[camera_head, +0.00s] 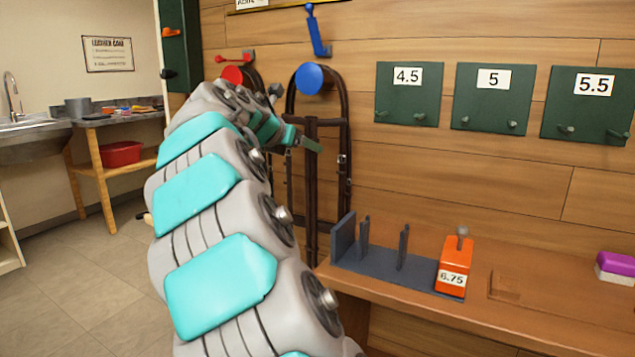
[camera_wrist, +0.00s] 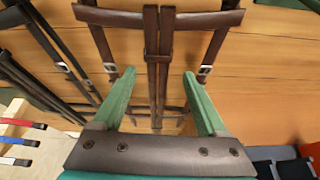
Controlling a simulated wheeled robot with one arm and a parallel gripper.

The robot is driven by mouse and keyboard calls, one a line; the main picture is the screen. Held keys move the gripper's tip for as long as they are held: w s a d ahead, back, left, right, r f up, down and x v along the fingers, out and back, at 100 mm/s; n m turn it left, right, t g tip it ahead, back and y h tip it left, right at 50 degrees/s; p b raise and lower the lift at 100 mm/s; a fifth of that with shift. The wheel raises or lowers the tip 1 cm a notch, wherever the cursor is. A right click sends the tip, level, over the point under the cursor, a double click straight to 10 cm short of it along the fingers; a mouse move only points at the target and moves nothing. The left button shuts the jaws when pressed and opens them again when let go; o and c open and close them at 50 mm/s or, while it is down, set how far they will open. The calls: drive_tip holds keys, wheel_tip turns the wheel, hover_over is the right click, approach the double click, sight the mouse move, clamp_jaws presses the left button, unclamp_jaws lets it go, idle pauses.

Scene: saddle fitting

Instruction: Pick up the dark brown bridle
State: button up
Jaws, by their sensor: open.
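A dark brown bridle (camera_head: 344,140) hangs on the wooden wall below a round blue disc (camera_head: 309,79). In the wrist view, its straps and buckles (camera_wrist: 158,60) fill the upper middle. My gripper (camera_head: 301,141) is in front of this bridle in the head view. In the wrist view, the green fingers of my gripper (camera_wrist: 160,74) are spread wide and empty. The bridle's paired middle straps run between them in the picture; I cannot tell how far behind the fingertips they lie. My arm hides part of the bridle's left side in the head view.
Another dark bridle hangs below a red disc (camera_head: 232,75), mostly hidden by my arm; dark straps show at left in the wrist view (camera_wrist: 22,85). A wooden shelf (camera_head: 540,312) juts out below right, with a grey rack (camera_head: 375,268) and an orange 6.75 block (camera_head: 455,262).

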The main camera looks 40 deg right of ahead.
drive_tip(key=r+x, duration=0.1)
drive_tip(key=x, duration=0.7)
drive_tip(key=shift+w+d+r+n, duration=0.25)
drive_tip(key=shift+w+d+n, duration=0.05)
drive_tip(key=shift+w+d, duration=0.05)
clamp_jaws()
idle(0.4)
idle(0.8)
